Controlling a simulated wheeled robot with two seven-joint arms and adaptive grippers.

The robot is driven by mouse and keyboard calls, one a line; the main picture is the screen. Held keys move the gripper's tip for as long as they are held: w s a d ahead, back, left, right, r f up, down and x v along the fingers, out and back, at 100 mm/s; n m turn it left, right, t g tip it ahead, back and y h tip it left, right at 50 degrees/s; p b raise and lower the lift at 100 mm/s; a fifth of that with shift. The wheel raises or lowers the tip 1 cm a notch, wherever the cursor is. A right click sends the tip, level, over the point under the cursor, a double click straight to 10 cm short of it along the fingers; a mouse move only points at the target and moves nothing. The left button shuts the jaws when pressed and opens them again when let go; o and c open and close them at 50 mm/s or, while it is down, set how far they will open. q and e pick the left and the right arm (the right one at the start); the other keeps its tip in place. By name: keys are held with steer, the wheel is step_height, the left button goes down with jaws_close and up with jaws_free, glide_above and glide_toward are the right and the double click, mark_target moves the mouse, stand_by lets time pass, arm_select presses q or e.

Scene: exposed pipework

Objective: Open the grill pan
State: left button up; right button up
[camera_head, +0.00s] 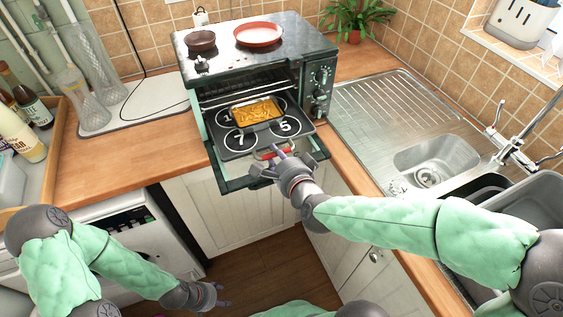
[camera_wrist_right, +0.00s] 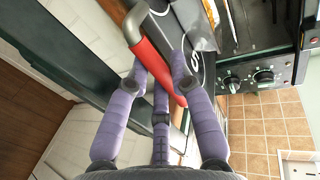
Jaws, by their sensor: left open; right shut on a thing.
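The grill pan (camera_head: 238,138) is a dark flat tray with white circled numbers, in the small oven (camera_head: 243,65). It reaches out of the oven's front over the lowered door (camera_head: 228,183). Its red handle (camera_head: 273,153) points toward me and also shows in the right wrist view (camera_wrist_right: 153,58). My right gripper (camera_head: 276,162) is shut on the red handle, with its purple fingers around it in the wrist view (camera_wrist_right: 158,85). My left gripper (camera_head: 222,294) is open and empty, low in front of the white cupboards. The pan's back part is hidden inside the oven.
A foil dish of yellow food (camera_head: 256,111) sits on the pan. A red pan (camera_head: 258,35) and a brown bowl (camera_head: 200,40) stand on the oven. The sink (camera_head: 435,155) lies to the right. The wooden worktop (camera_head: 125,155) is mostly clear left of the oven.

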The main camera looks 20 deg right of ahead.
arm_select(q)
steer(key=shift+r, duration=0.35)
arm_select(e)
steer(key=shift+v, duration=1.45)
steer(key=shift+d+r, duration=0.1)
steer(key=shift+d, duration=0.05)
steer(key=o, duration=1.2)
steer(key=shift+s+f, duration=0.1)
steer(key=shift+f, duration=0.15)
steer(key=shift+f, duration=0.1)
